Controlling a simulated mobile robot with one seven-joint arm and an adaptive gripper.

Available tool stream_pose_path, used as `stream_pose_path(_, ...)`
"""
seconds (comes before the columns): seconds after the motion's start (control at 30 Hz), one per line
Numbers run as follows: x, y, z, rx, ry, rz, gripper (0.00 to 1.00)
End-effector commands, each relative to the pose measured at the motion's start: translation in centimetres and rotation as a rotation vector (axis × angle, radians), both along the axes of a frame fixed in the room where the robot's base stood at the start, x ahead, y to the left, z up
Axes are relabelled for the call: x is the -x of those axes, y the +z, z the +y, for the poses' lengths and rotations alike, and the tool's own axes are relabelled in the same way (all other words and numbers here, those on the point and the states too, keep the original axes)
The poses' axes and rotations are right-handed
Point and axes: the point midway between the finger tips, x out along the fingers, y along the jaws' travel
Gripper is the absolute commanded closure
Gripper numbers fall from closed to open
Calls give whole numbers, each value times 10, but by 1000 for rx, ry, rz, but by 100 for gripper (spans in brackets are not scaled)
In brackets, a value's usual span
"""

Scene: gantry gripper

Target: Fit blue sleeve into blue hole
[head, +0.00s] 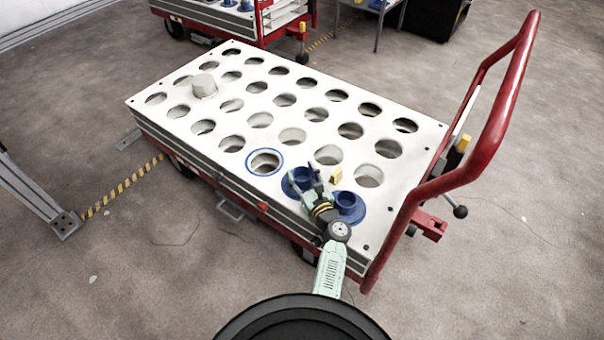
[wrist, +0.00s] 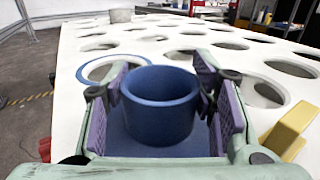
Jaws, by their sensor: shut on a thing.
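A blue sleeve (head: 301,182) with a round collar and a wider blue flange is between the fingers of my gripper (head: 306,178), near the front edge of the white cart top. In the wrist view the sleeve (wrist: 160,105) stands upright, with the purple finger pads (wrist: 160,98) on either side of its collar. My gripper is shut on it. I cannot tell whether its flange touches the top. The blue-ringed hole (head: 250,164) is empty, just left of the sleeve. Its ring (wrist: 84,74) shows beyond the sleeve at left in the wrist view.
A second blue sleeve (head: 348,204) stands right of my gripper. A small yellow block (head: 335,174) is close by, also in the wrist view (wrist: 287,128). The white top (head: 215,110) has several open holes and a grey plug (head: 204,85). A red handle (head: 490,130) rises at right.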

Motion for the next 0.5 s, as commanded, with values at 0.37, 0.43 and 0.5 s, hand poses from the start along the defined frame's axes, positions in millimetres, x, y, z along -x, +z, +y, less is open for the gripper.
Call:
stream_pose_path(0.37,0,-1,0,0,0,-1,28)
stream_pose_path(0.43,0,-1,0,0,0,0,26)
stream_pose_path(0.5,0,-1,0,0,0,0,26)
